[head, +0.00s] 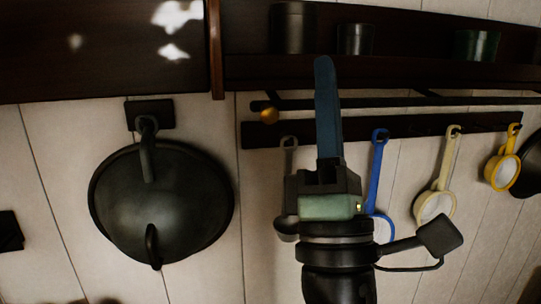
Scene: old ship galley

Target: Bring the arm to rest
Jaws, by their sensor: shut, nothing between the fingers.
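My gripper (325,72) is in the head view, right of the middle, at the end of my arm, which rises from the bottom edge. Its blue fingers point up and lie together, shut, with nothing seen between them. The fingertips overlap the lower edge of the dark shelf in the picture; the distance to it in depth cannot be told. The gripper body hides part of the rack and of the utensils behind it.
A large dark pan (160,207) hangs on the panelled wall at left. A dark rack (272,134) carries a blue ladle (379,160), a cream ladle (436,206) and a yellow ladle (503,168). A dark shelf (400,72) with several canisters (293,27) is above.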

